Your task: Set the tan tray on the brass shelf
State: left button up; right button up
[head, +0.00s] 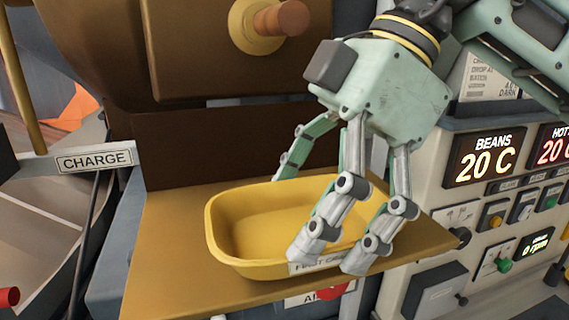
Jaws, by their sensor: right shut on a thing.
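The tan tray (228,240) is a shallow, empty, yellow-tan pan with rounded corners and a small label on its near side. It sits level on or just above the brass shelf (168,262); I cannot tell if its whole underside touches. My right gripper (312,215) comes down from the upper right and is shut on the tray at its right part. Its near fingers are at the front wall and partly cover the label; another finger is at the far side. My left gripper is not in view.
A brown housing with a round wooden knob (282,18) stands behind the shelf. A control panel with a "BEANS" display (487,155) is close on the right. A "CHARGE" sign (94,160) is on the left. The shelf's left part is bare.

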aim_at(288, 188)
jog(key=shift+w+a+r+p, duration=0.1)
jog(key=shift+w+a+p, duration=0.1)
jog(key=shift+w, duration=0.4)
jog(key=shift+w+a+p, duration=0.2)
jog(key=shift+w, duration=0.35)
jog(key=shift+w+p, duration=0.3)
jog(key=w+p, duration=0.1)
jog(key=w+a+p, duration=0.1)
jog(key=shift+w+r, duration=0.2)
jog(key=shift+w, duration=0.15)
jog(key=shift+f+p, duration=0.3)
jog(key=shift+f, duration=0.4)
jog(key=shift+w+f, duration=0.1)
jog(key=shift+f, duration=0.2)
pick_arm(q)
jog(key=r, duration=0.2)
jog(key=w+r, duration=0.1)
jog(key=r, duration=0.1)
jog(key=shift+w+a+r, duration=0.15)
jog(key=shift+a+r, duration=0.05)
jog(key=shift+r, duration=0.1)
pick_arm(e)
jog(key=shift+d+f, duration=0.1)
